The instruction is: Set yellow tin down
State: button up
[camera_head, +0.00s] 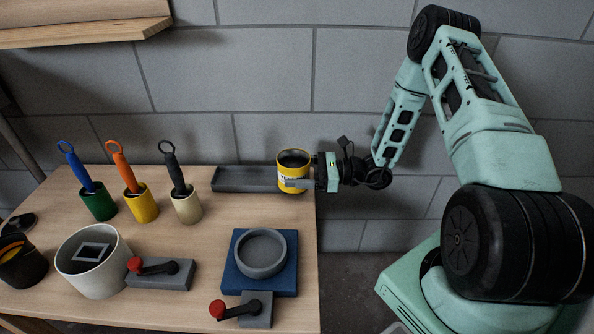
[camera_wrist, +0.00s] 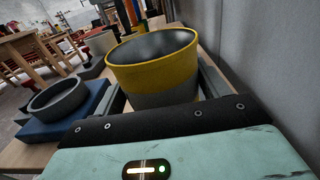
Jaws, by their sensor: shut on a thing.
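The yellow tin (camera_head: 292,180) is an open-topped yellow can with a white label and a dark inside. It stands upright at the right end of the long dark grey tray (camera_head: 232,180) at the back right of the table. My gripper (camera_head: 297,184) comes from the right and is shut on the tin, one finger showing across its front. In the wrist view the tin (camera_wrist: 160,80) sits between my fingers, with a yellow upper band and grey lower part. Its base is hidden there, and I cannot tell whether it touches the tray.
A blue block with a grey ring (camera_head: 262,255) lies in front of the tray. Green (camera_head: 97,203), yellow (camera_head: 141,205) and cream (camera_head: 187,206) cups with handled tools stand to the left. A white bucket (camera_head: 95,265) and red-knobbed levers (camera_head: 160,273) are near the front. A wall stands behind.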

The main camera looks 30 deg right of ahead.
jog(key=shift+f, duration=0.35)
jog(key=o, duration=1.3)
